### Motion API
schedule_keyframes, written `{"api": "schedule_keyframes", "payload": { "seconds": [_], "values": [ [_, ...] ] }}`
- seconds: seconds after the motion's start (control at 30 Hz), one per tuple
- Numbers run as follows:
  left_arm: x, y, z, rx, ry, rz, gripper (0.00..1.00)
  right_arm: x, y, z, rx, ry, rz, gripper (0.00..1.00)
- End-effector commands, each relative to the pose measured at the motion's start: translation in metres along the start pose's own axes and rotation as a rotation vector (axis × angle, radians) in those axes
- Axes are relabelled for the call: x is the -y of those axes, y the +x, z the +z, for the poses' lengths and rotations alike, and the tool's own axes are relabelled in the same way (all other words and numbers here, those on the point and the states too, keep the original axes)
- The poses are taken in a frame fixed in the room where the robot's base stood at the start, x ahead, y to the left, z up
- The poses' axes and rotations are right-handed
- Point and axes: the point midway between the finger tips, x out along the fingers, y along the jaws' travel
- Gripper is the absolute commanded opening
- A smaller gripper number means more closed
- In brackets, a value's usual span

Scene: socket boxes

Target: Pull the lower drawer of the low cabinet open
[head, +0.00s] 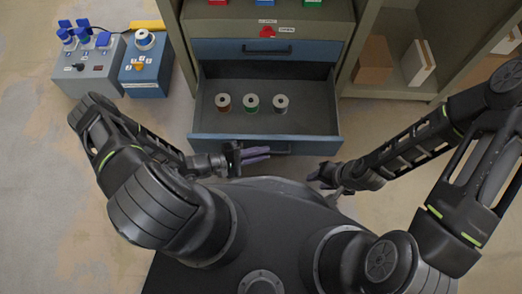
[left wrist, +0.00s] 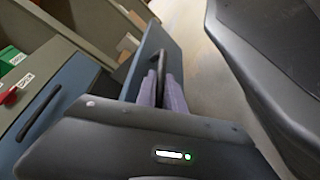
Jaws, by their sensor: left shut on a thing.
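The lower drawer (head: 212,137) of the low cabinet stands pulled out, its inside showing. Its blue front also shows in the left wrist view (left wrist: 158,45). My left gripper (head: 256,154) is at the drawer front, its purple fingers shut on the lower drawer's dark handle (head: 281,152). In the left wrist view the fingers (left wrist: 167,88) lie against the drawer front, and partly hide the handle. My right gripper (head: 321,176) is low and to the right of the drawer, apart from it; its fingers are too small to judge.
The upper drawer (head: 225,49) is closed. A grey box (head: 92,68) and a blue box (head: 146,75) stand at the left. Open shelves (head: 390,93) are at the right.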

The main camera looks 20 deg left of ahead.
Motion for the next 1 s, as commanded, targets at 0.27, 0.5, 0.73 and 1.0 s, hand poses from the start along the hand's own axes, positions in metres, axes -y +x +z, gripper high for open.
{"api": "schedule_keyframes", "payload": {
  "seconds": [0.27,0.5,0.73,1.0],
  "values": [
    [0.000,0.000,-0.001,-0.002,0.000,0.000,0.32,0.000,0.000,0.000,0.000,0.000,0.000,0.36],
    [0.000,0.000,-0.001,-0.001,0.000,0.000,0.34,0.000,0.000,0.000,0.000,0.000,0.000,0.36],
    [-0.001,-0.014,-0.001,-0.003,0.001,-0.002,0.34,0.002,-0.004,0.001,0.002,-0.001,-0.001,0.36],
    [-0.001,-0.058,-0.001,-0.005,0.001,-0.002,0.34,0.007,-0.012,0.003,0.008,-0.005,-0.004,0.36]
  ]
}}
